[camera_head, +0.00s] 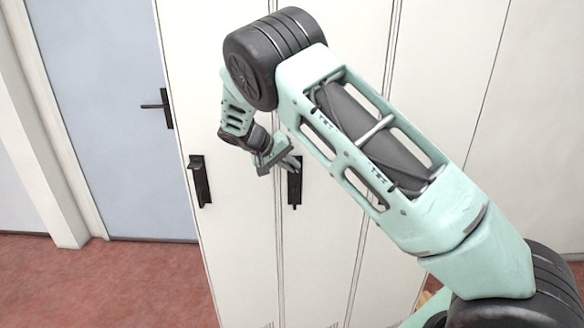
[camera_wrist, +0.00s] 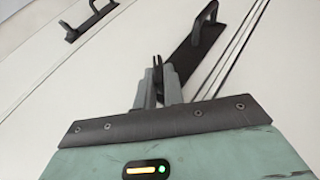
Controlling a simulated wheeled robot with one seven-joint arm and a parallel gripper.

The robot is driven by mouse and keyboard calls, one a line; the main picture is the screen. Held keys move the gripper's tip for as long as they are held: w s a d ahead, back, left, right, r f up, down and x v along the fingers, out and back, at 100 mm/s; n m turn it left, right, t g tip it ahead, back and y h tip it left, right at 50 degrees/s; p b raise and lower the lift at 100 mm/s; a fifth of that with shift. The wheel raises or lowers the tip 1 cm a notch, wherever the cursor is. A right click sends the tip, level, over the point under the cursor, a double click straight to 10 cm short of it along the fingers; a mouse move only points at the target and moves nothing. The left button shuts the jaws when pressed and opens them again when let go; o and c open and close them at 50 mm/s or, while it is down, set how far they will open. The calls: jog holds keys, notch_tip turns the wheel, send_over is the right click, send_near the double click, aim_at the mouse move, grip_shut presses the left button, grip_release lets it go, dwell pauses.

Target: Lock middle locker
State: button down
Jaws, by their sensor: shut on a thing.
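The middle locker (camera_head: 325,230) is a tall off-white door with a black handle plate (camera_head: 295,188) near its left edge. In the wrist view the plate (camera_wrist: 190,55) bears a raised handle (camera_wrist: 207,16) at one end and a small dark turn-piece (camera_wrist: 157,68) at the other. My gripper (camera_head: 291,163) is at the upper end of the plate. In the wrist view my gripper (camera_wrist: 159,88) has its grey fingers close together on the turn-piece, which shows between their tips. The door looks flush with its neighbours. Whether the lock is turned cannot be told.
A neighbouring locker (camera_head: 235,230) on the left has its own black handle (camera_head: 200,181). Another locker door (camera_head: 440,80) stands to the right, partly behind my arm. A blue-grey door (camera_head: 105,110) with a black lever is further left. Red floor (camera_head: 110,285) is clear in front of it.

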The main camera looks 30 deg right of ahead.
jog(key=shift+w+a+f+n+g+h+b, duration=0.1)
jog(key=shift+f+n+g+h+b, duration=0.3)
jog(key=shift+h+b, duration=0.7)
jog(key=shift+w+a+f+n+g+h+b, duration=0.1)
jog(key=shift+n+g+h+b, duration=0.45)
jog(key=shift+h, duration=1)
jog(key=shift+a+f+n+g+h+b, duration=0.1)
jog(key=shift+f+n+g+h+b, duration=0.35)
jog(key=shift+h+b, duration=0.7)
jog(key=shift+r+h, duration=0.25)
jog(key=shift+h, duration=0.15)
jog(key=c, duration=1.5)
grip_release()
jog(key=shift+a, duration=0.1)
jog(key=w+a+b, duration=0.3)
jog(key=a+b, duration=0.1)
jog(key=a, duration=1.2)
jog(key=shift+w+a+f, duration=0.2)
jog(key=shift+a, duration=0.2)
